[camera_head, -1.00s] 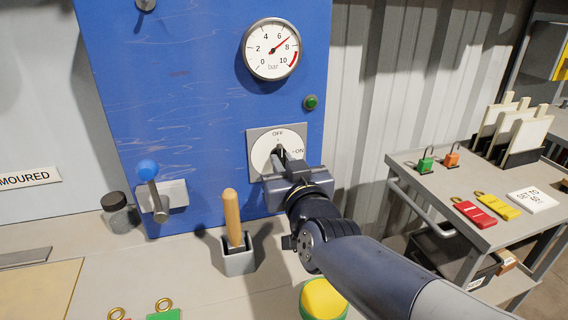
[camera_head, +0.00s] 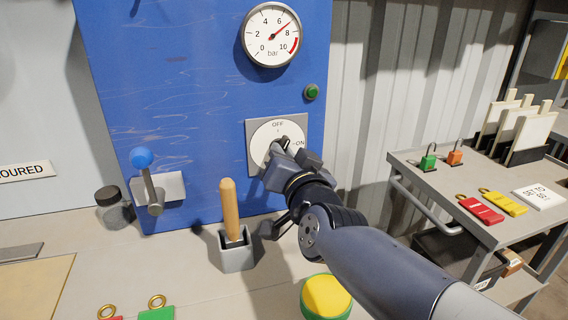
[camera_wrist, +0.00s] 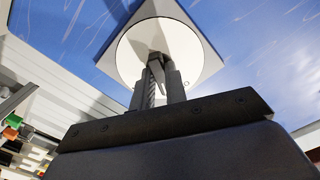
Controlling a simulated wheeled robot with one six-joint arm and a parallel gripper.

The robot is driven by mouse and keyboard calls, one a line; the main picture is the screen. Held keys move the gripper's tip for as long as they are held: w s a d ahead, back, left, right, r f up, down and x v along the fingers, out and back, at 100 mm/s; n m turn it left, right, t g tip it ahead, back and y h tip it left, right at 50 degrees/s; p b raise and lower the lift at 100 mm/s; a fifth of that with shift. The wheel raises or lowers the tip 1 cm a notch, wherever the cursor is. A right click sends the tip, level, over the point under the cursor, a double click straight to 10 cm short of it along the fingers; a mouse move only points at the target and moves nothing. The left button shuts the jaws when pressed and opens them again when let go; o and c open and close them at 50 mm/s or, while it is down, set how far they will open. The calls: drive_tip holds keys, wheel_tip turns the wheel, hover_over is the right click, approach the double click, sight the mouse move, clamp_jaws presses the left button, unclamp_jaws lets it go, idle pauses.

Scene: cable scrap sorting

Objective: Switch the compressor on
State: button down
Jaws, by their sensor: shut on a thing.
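The compressor's rotary switch is a white round dial (camera_head: 262,134) on a grey square plate (camera_head: 252,160), fixed to a blue panel (camera_head: 190,110). OFF is printed at its top and ON at its right. My gripper (camera_head: 282,148) is shut on the dark knob (camera_head: 287,140) at the dial's middle. The knob is partly hidden by the fingers and seems to lean toward the ON side; its exact angle is unclear. In the wrist view the fingers (camera_wrist: 160,82) close on the knob before the white dial (camera_wrist: 135,50), whose plate looks tilted.
A pressure gauge (camera_head: 271,34) reads about 7 bar above a green button or lamp (camera_head: 311,92). A blue-knobbed lever (camera_head: 142,158) and a wooden handle in a grey holder (camera_head: 230,210) stand left. A trolley (camera_head: 420,185) with padlocks and tags stands right.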

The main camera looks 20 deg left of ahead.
drive_tip(key=m+b, duration=0.4)
drive_tip(key=m, duration=0.8)
drive_tip(key=shift+m, duration=0.3)
idle(0.4)
drive_tip(key=c, duration=1.4)
unclamp_jaws()
drive_tip(key=shift+c, duration=0.2)
drive_tip(key=shift+s, duration=0.1)
drive_tip(key=p+v, duration=0.3)
drive_tip(key=v, duration=0.7)
drive_tip(key=shift+s+d, duration=0.2)
drive_tip(key=shift+d, duration=0.1)
